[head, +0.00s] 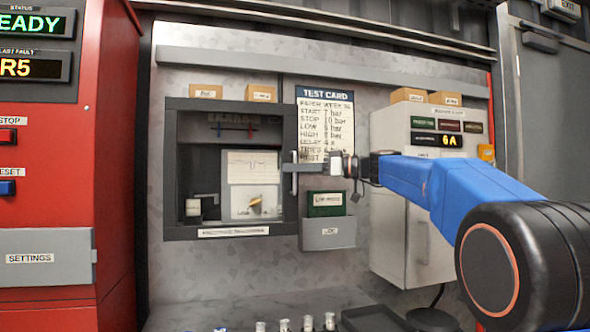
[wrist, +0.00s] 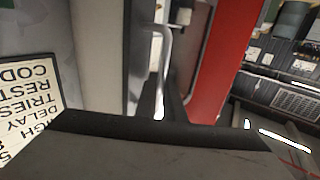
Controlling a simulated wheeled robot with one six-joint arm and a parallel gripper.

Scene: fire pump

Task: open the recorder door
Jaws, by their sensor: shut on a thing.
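The recorder (head: 228,233) is a dark-framed box on the grey wall panel, left of centre in the head view. Its door (head: 289,125) has a dark frame, and a chart and a knob show within it. I cannot tell whether the door is fully closed or slightly ajar. The light upright door handle (head: 294,184) is on the door's right side. My gripper (head: 293,165) reaches in from the right and is shut on the handle. In the wrist view the curved silver handle (wrist: 165,45) runs down to the dark fingers, which partly hide it.
A test card (head: 325,110) hangs right of the recorder, above a grey log holder (head: 329,236). A white cabinet (head: 391,230) stands behind my arm. A red cabinet (head: 45,170) stands at left. Small boxes sit on top of the recorder. Several small cylinders stand at the bottom.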

